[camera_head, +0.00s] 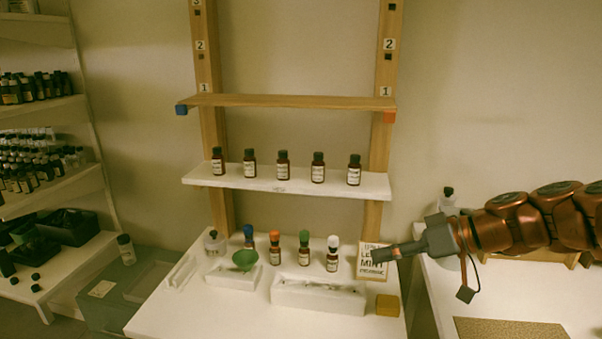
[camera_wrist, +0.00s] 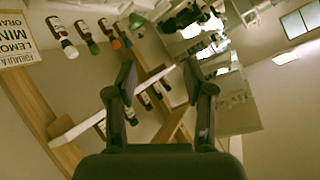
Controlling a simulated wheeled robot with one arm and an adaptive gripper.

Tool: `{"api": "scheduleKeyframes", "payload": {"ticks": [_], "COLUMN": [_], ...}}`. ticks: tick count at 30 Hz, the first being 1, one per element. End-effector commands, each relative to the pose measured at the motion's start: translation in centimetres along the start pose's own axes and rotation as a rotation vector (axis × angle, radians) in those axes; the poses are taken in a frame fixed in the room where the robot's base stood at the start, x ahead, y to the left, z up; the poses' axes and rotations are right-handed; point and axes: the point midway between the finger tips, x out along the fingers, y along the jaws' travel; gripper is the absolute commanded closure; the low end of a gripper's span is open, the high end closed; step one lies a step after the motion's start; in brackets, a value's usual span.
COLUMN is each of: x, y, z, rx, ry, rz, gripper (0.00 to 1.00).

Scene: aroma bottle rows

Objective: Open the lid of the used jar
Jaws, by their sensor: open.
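My gripper (camera_head: 378,254) reaches in from the right in the head view, held in the air in front of the label card. Its fingers are apart and empty in the wrist view (camera_wrist: 160,82). No jar can be clearly picked out as the used jar. A pale jar or bottle with a dark top (camera_head: 447,196) stands behind my gripper on the right, its lower part mostly hidden by the gripper. A clear bottle with a dark cap (camera_head: 212,243) stands at the left of the white table.
The white table (camera_head: 225,312) bears bottles with blue, orange, green and white caps, a green funnel (camera_head: 245,259), a white tray (camera_head: 318,296) and a yellow block (camera_head: 387,305). Several dark bottles stand on the white shelf (camera_head: 230,180) under a wooden shelf (camera_head: 290,101). A label card (camera_head: 374,262) stands behind my gripper.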

Motion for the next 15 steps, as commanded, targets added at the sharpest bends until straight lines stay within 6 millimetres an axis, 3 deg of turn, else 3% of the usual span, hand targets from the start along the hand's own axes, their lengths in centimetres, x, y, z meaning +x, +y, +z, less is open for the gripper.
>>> {"api": "scheduleKeyframes", "payload": {"ticks": [1,7,11,15], "x": [1.1,4.3,4.4,2.8], "y": [-2.1,-8.6,-11.5,-13.5], "z": [0.8,7.3,12.1,17.0], "rx": [0.024,0.183,0.283,0.379], "ry": [-0.066,-0.376,-0.553,-0.702], "rz": [-0.008,0.057,0.167,0.333], "gripper": [0.48,0.48,0.48,0.48]}}
